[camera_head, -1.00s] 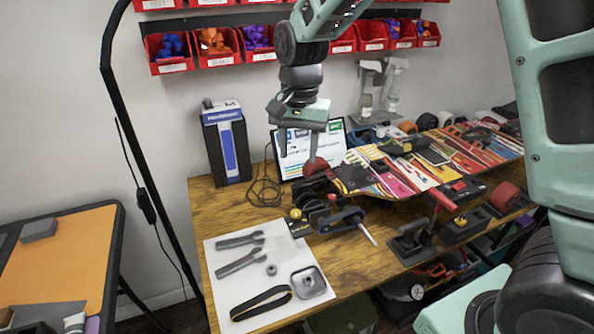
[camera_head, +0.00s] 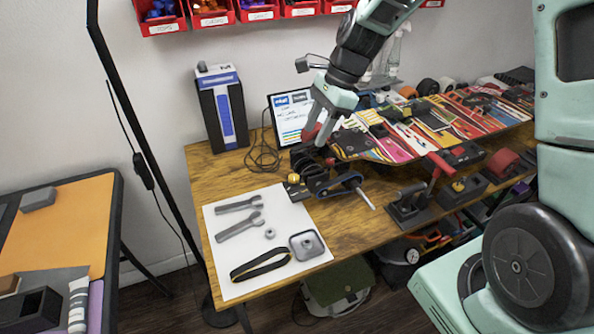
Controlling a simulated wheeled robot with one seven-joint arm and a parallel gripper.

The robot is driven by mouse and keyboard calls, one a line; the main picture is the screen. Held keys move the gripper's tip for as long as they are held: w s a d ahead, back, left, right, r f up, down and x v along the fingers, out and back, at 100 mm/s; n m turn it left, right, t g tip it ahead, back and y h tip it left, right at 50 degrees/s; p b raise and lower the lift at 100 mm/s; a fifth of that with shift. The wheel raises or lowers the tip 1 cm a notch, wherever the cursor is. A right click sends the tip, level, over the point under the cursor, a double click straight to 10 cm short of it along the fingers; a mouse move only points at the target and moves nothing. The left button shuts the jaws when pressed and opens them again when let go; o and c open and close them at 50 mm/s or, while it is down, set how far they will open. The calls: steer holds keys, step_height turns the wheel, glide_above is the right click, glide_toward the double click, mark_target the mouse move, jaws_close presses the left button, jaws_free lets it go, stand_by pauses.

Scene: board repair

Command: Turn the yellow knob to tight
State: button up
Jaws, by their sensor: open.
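One small yellow knob (camera_head: 293,178) sits on a dark block at the front left of the wooden bench, beside the black vise-like tool (camera_head: 312,165). My gripper (camera_head: 318,135) is open and points down above the black tool, next to a red part (camera_head: 311,131). It is up and to the right of the left knob, apart from it. The fingers partly cover the red part.
A colourful skateboard deck (camera_head: 400,135) lies along the back right. A red-handled clamp (camera_head: 440,165) stands at the front edge. A white mat (camera_head: 228,255) with wrenches and a belt lies at front left. A tablet (camera_head: 290,115) and a blue-black box (camera_head: 222,110) stand behind.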

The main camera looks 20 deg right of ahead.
mark_target(294, 177)
steer(key=x, duration=1.2)
steer(key=shift+a+f, duration=0.1)
steer(key=shift+f, duration=0.3)
steer(key=shift+c, duration=0.3)
steer(key=c, duration=0.9)
